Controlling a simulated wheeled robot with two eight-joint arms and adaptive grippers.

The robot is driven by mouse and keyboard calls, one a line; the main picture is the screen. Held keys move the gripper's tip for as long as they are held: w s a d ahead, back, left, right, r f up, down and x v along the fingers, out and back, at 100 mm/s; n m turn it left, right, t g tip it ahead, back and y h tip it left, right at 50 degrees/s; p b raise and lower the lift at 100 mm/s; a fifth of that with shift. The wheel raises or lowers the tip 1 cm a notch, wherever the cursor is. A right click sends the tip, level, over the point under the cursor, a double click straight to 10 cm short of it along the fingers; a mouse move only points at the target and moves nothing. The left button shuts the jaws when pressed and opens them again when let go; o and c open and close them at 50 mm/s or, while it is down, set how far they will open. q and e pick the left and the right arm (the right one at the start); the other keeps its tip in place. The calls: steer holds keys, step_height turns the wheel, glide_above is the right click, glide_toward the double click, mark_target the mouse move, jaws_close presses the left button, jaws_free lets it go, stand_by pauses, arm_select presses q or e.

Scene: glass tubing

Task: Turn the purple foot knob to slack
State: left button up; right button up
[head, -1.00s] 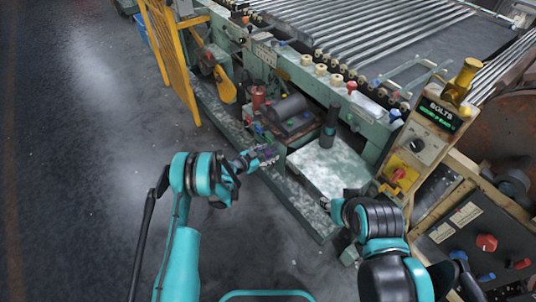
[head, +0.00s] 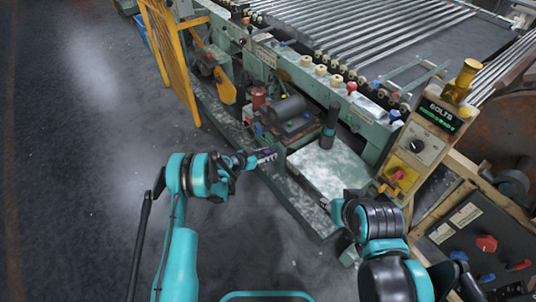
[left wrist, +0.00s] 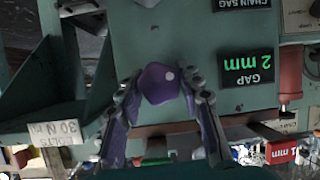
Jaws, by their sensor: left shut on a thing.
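The purple foot knob (left wrist: 160,83) shows in the left wrist view against the green machine face, with a light dot on its front. My left gripper (left wrist: 163,92) has its two purple-lined fingers on either side of the knob and is shut on it. In the head view my left gripper (head: 266,156) reaches the machine's lower front edge, and the knob cannot be made out there. My right gripper (head: 326,204) is small and partly hidden by its own wrist, near the machine's pale plate; its opening cannot be told.
In the left wrist view, a display (left wrist: 250,67) reads GAP 2 mm beside the knob. A green bracket (left wrist: 60,85) stands to the left. Open floor (head: 90,130) is at left.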

arm_select(q)
steer(key=shift+n+g+h, duration=0.6)
steer(key=shift+n+g, duration=0.2)
steer(key=shift+n, duration=0.3)
steer(key=o, duration=1.2)
steer(key=shift+a, duration=0.1)
steer(key=v, duration=1.1)
steer(key=shift+s+a+r, duration=0.15)
steer(key=shift+s+a, duration=0.05)
steer(key=shift+a, duration=0.1)
steer(key=shift+r, duration=0.1)
